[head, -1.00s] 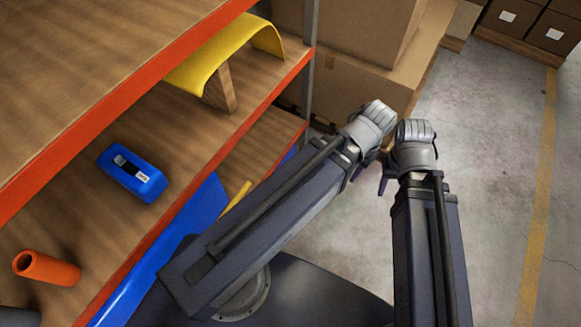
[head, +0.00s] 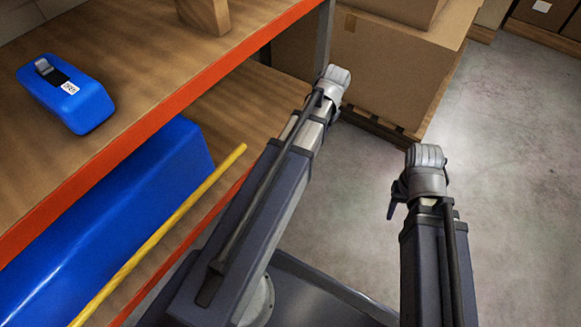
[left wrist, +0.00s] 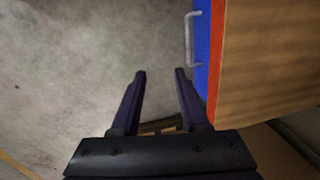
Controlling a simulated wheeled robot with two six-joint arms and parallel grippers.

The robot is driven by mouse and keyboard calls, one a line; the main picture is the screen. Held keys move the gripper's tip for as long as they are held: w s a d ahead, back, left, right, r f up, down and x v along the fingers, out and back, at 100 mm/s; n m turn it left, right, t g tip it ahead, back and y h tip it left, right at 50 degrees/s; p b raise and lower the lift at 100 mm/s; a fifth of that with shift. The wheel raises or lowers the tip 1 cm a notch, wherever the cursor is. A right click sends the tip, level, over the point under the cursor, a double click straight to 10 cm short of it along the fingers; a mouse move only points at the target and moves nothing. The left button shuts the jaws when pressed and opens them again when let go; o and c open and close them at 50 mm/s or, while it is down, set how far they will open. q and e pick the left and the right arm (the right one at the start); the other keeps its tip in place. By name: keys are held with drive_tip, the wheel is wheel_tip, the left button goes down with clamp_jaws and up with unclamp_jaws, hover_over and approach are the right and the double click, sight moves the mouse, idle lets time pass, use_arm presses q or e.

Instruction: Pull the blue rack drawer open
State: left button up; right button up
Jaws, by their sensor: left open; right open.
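The blue rack drawer (left wrist: 202,45) shows in the left wrist view as a blue front beside an orange shelf beam. A grey bar handle (left wrist: 190,40) stands out from it. My left gripper (left wrist: 160,75) is open and empty. The handle lies ahead and to the right of its fingertips, not between them. In the head view the left fingers are hidden behind their own wrist. My right gripper (head: 394,205) is over open floor, right of the left arm and away from the rack. Little of its fingers shows. I cannot make out the drawer front in the head view.
The rack's orange beams (head: 160,115) edge wooden shelves. A blue tape dispenser (head: 66,95) sits on the upper one; a large blue body (head: 120,215) and yellow rod (head: 165,230) show below. Cardboard boxes (head: 375,75) stand on a pallet behind. Floor at right is clear.

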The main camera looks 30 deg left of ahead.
use_arm(q)
drive_tip(key=w+a+f+b, duration=0.2)
drive_tip(key=a+f+b, duration=0.7)
drive_tip(key=f, duration=0.3)
drive_tip(key=shift+w+a+f+n+b, duration=0.15)
drive_tip(key=shift+w+f+n+b, duration=0.1)
drive_tip(key=shift+n+b, duration=0.15)
use_arm(e)
wheel_tip(320, 180, down, 12)
drive_tip(key=shift+f, duration=0.25)
drive_tip(key=shift+f, duration=0.1)
use_arm(q)
drive_tip(key=f+b, duration=0.2)
drive_tip(key=a+f+b, duration=0.1)
drive_tip(key=f+b, duration=0.4)
drive_tip(key=shift+a+f+b, duration=0.2)
drive_tip(key=shift+f+b, duration=0.1)
drive_tip(key=shift+b, duration=0.05)
use_arm(e)
wheel_tip(320, 180, down, 8)
drive_tip(key=shift+r, duration=0.25)
use_arm(q)
clamp_jaws()
